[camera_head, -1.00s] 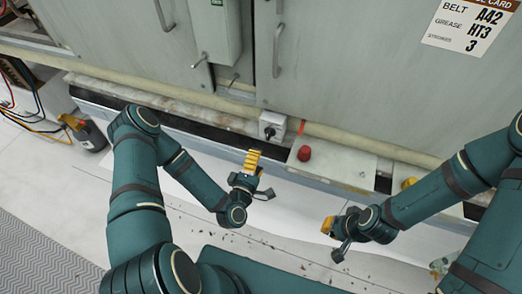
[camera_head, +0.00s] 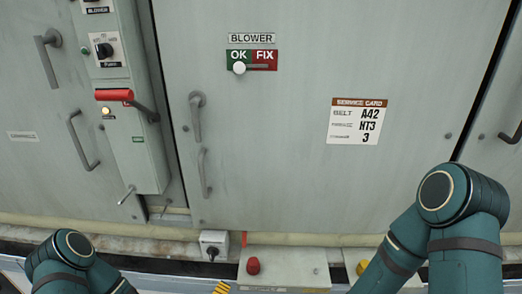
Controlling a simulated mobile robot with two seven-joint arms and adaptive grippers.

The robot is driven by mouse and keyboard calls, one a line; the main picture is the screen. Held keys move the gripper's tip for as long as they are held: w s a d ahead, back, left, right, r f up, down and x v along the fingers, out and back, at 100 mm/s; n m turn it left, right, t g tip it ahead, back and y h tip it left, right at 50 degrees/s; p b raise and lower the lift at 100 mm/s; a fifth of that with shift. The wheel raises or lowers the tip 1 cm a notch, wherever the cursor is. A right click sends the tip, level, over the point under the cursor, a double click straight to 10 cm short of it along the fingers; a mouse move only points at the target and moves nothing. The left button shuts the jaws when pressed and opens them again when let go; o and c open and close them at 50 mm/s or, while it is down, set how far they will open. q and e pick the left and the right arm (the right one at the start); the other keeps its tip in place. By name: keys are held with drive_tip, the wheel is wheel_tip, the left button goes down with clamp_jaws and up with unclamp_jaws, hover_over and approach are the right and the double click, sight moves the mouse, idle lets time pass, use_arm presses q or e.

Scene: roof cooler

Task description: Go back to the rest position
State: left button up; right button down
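My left arm (camera_head: 72,262) enters at the bottom left, with only its upper part showing. My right arm (camera_head: 440,230) stands in front of the cabinet's lower right side. Both grippers are below the picture's edge, so their fingers are hidden and nothing shows of what they may hold. The large grey cabinet (camera_head: 270,150) fills most of the view, with its doors shut.
A blower slider (camera_head: 239,68) has its white knob under OK. A control box (camera_head: 122,160) at left carries a red handle (camera_head: 115,95). A grey switch (camera_head: 213,243), a red button (camera_head: 253,265) and a yellow button (camera_head: 362,267) line the bottom. A service card (camera_head: 356,121) hangs at right.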

use_arm(q)
drive_tip(key=s+d+m+g, duration=0.2)
drive_tip(key=s+m+g, duration=0.8)
drive_tip(key=s+g, duration=0.2)
drive_tip(key=shift+d+y, duration=0.3)
drive_tip(key=shift+d, duration=0.05)
drive_tip(key=shift+f, duration=0.1)
